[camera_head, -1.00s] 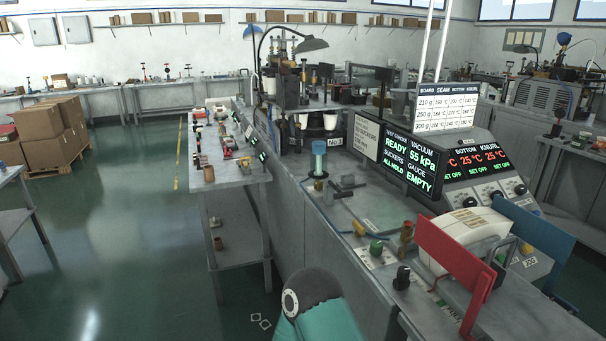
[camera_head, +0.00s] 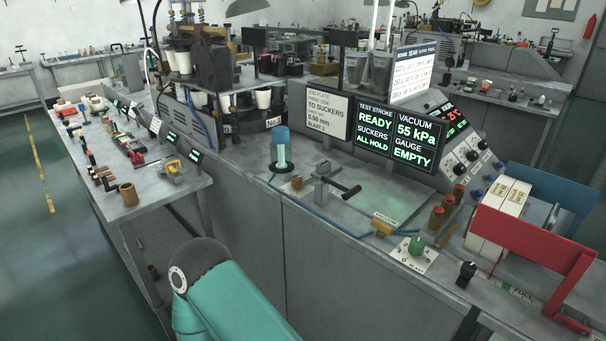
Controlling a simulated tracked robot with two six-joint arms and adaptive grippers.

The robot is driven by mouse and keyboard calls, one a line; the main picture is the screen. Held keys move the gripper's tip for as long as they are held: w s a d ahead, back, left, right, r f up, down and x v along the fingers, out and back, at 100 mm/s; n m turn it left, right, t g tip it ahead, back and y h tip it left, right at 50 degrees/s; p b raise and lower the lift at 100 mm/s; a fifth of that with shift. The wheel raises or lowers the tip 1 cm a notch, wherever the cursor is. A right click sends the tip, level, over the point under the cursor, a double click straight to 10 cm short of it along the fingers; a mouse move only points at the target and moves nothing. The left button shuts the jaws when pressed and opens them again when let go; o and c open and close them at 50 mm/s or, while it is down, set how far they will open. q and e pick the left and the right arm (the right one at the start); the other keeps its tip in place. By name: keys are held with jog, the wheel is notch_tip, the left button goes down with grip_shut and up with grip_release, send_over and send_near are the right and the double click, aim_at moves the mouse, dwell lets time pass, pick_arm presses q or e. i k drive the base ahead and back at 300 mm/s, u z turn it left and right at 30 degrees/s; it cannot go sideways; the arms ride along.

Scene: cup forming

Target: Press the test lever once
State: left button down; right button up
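A lever with a black handle (camera_head: 345,191) on a small grey post stands on the bench top in front of the display; I take it to be the test lever, though I see no label on it. It stands apart from my arm. The display panel (camera_head: 395,135) reads test stroke READY, vacuum 55 kPa, suckers ALL HOLD, gauge EMPTY. Only a teal link of my arm shows at the bottom left. Neither of my grippers is in view.
A clear cylinder with a blue top (camera_head: 281,140) stands left of the lever. A green knob (camera_head: 416,246) and a black knob (camera_head: 466,272) sit nearer. A red bracket (camera_head: 530,238) and a blue bracket (camera_head: 565,190) stand at right. Bench top around the lever is mostly clear.

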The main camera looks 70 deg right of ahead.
aim_at(348, 194)
jog(key=u, duration=0.3)
jog(key=i, duration=0.35)
jog(key=z, duration=1.15)
jog(key=i, duration=0.2)
jog(key=z, duration=2.2)
jog(key=k, duration=0.6)
jog(key=z, duration=0.15)
jog(key=i, duration=0.55)
jog(key=u, duration=0.2)
